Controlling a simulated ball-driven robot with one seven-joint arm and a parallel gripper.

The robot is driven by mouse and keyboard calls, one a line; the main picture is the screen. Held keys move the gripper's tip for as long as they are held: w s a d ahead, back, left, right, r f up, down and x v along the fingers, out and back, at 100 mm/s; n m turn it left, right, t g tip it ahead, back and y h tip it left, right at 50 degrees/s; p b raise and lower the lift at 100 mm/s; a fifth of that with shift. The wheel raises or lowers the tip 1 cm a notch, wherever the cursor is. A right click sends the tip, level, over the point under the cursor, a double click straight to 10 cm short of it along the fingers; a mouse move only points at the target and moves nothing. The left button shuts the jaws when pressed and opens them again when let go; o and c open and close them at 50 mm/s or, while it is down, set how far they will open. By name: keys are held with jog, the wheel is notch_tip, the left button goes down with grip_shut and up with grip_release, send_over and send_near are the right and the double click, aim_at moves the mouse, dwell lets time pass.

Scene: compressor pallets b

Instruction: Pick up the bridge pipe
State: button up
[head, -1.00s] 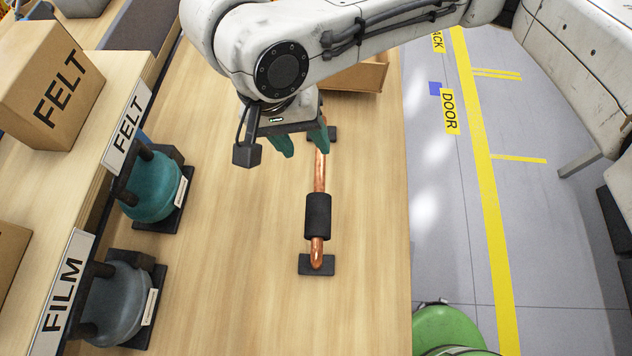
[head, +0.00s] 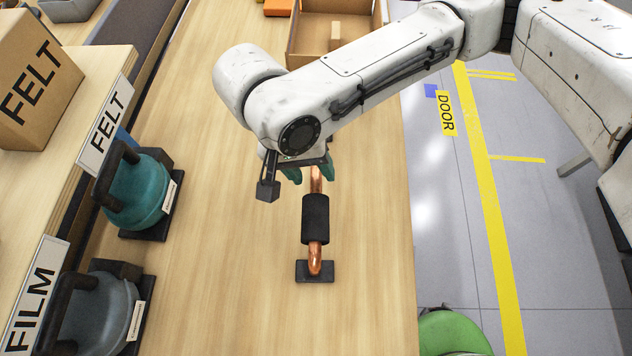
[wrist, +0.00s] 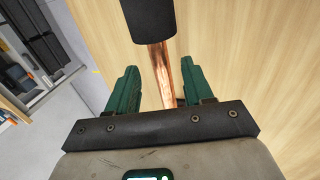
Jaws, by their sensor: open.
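The bridge pipe is a copper pipe with a black sleeve (head: 315,219) around its middle; its near end (head: 315,262) stands on a small dark block on the wooden table. Its far end is hidden behind my arm in the head view. My gripper (head: 310,178) has green fingers and is over the pipe's far part, beyond the sleeve. In the wrist view my gripper (wrist: 163,88) is open, with the bare copper (wrist: 163,75) between its two fingers, nearer the right one. I cannot tell whether the fingertips reach down to the pipe's level.
A cardboard box (head: 293,45) stands on the table behind my arm. A teal part (head: 140,195) and a grey part (head: 98,305) sit on the left by the FELT (head: 108,124) and FILM (head: 35,298) signs. The table around the near pipe end is clear.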

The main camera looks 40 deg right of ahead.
aim_at(314, 177)
jog(key=shift+x, duration=1.95)
jog(key=shift+c, duration=0.4)
grip_shut()
